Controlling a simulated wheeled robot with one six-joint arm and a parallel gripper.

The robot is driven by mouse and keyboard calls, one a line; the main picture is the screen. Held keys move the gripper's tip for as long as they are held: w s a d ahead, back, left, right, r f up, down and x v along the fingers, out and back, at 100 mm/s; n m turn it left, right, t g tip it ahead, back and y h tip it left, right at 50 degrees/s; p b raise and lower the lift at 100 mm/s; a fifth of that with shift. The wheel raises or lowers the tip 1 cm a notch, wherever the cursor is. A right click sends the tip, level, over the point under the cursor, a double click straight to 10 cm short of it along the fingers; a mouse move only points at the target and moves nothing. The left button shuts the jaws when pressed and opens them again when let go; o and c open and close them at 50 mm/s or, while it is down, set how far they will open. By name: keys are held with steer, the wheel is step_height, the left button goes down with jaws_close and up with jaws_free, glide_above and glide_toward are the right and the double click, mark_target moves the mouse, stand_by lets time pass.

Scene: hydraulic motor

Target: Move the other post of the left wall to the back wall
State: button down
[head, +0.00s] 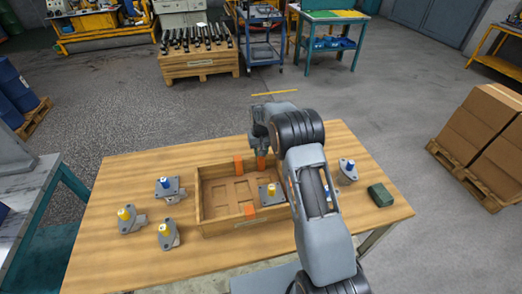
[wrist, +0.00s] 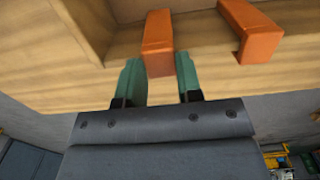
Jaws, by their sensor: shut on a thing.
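The wooden tray (head: 217,231) stands on the table, with its left wall bare of posts. My gripper (head: 262,150) is above the tray's back wall, shut on an orange post (head: 262,163). In the wrist view the green fingers of my gripper (wrist: 159,66) stand on both sides of this held post (wrist: 158,42), which is at the wall. Whether it is fully seated I cannot tell. Another orange post (head: 238,165) is on the back wall to its left; it also shows in the wrist view (wrist: 250,32). An orange post (head: 250,211) is at the front wall.
A motor with a yellow top (head: 269,191) sits in the tray's right part. Several similar motors stand around the tray, such as a blue-topped one (head: 167,187) at left. A dark green block (head: 380,195) lies at right. My arm hides the tray's right side.

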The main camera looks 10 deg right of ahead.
steer(key=shift+f, duration=0.2)
steer(key=c, duration=0.7)
jaws_free()
steer(key=shift+r, duration=0.1)
